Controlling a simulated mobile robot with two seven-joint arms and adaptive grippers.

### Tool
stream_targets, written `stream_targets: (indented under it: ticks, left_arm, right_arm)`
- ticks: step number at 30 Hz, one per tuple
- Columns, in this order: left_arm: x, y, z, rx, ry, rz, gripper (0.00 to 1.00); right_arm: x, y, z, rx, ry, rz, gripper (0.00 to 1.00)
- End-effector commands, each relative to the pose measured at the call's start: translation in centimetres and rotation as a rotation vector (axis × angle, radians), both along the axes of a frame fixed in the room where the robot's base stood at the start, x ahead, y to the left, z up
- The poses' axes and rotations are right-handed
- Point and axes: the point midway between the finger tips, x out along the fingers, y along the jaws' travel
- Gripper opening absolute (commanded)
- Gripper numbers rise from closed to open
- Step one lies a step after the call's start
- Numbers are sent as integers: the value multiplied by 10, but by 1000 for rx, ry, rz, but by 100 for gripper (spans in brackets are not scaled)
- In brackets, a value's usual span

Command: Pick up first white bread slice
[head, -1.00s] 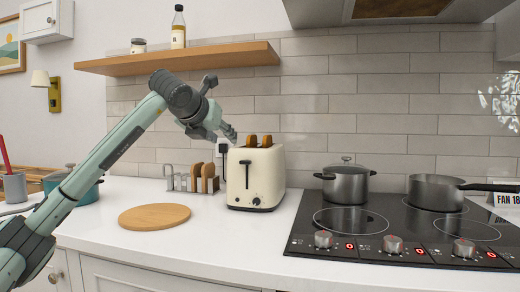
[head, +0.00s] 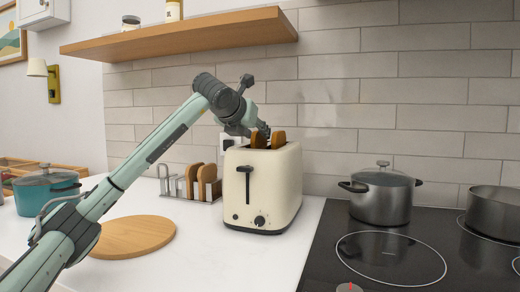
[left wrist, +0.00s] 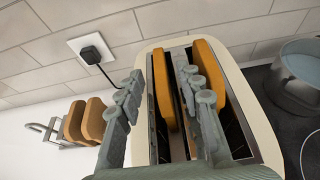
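Two golden-brown bread slices stand upright in the slots of the cream toaster (head: 285,190), one slice (head: 281,139) at the right and one (head: 258,140) at the left. None looks white, and I cannot tell which is the first. My left gripper (head: 263,131) is at the toaster top. In the left wrist view my left gripper (left wrist: 161,78) is open. Its fingers are on either side of the left toaster slice (left wrist: 163,95), one reaching between the two slices. The other slice (left wrist: 208,75) is outside the fingers. My right gripper is not in view.
A metal rack (head: 168,184) with brown slices (head: 207,178) stands left of the toaster. A round wooden board (head: 135,237) lies on the white counter. A pot (head: 382,197) stands on the black hob to the right. A wooden shelf (head: 180,45) hangs above.

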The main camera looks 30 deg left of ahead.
Motion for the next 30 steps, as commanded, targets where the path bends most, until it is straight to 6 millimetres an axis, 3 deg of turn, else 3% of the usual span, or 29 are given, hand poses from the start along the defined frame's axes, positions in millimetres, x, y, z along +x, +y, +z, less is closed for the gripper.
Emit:
stream_targets:
  ticks: [7,17,25,30]
  left_arm:
    - [33,6,-13,-2,2,1,36]
    - [39,8,-18,-1,6,1,35]
    - [39,6,-21,-2,10,-1,2]
    - [39,5,-21,-3,12,-3,0]
  right_arm:
    - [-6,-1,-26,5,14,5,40]
    - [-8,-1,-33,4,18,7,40]
    - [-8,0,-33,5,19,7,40]
    - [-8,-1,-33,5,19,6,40]
